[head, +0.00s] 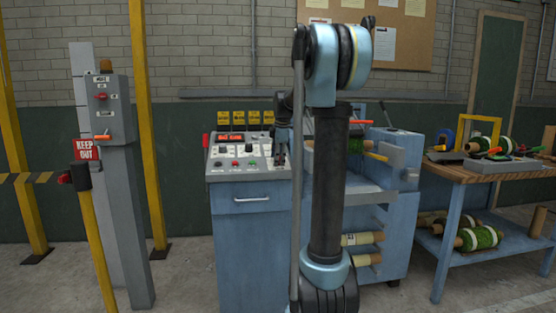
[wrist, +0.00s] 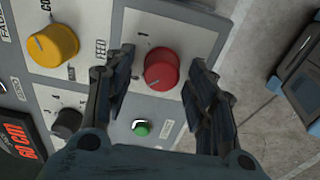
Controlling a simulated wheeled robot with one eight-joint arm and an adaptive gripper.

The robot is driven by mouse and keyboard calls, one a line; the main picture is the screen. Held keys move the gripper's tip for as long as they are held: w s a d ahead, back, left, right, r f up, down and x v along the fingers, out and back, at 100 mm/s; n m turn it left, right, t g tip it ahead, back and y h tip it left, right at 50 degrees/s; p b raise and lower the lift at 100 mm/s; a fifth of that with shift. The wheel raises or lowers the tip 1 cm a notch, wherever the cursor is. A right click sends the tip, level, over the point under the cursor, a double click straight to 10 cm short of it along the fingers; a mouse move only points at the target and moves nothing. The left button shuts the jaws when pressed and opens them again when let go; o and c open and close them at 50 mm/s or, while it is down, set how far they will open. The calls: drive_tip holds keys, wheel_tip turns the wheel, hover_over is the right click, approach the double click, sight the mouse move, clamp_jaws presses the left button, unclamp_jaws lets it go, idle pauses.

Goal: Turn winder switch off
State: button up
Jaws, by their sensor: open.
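A red rotary knob (wrist: 162,66) stands on the grey control panel (wrist: 150,108) in the wrist view. Its pale pointer line is at the lower-left part of the knob, and a "1" is printed above it. I cannot read a winder label. My gripper (wrist: 164,60) is open, with one finger on each side of the red knob; whether either touches it I cannot tell. In the head view my gripper (head: 281,152) is at the right end of the panel top (head: 222,173), and the red knob is not clear there.
A yellow knob (wrist: 53,45), a black knob (wrist: 67,122) and a lit green button (wrist: 141,128) sit close by on the panel. In the head view, a grey post box (head: 114,112) stands left and a workbench (head: 457,175) with spools stands right.

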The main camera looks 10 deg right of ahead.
drive_tip(key=v, duration=1.2)
drive_tip(key=shift+f, duration=0.1)
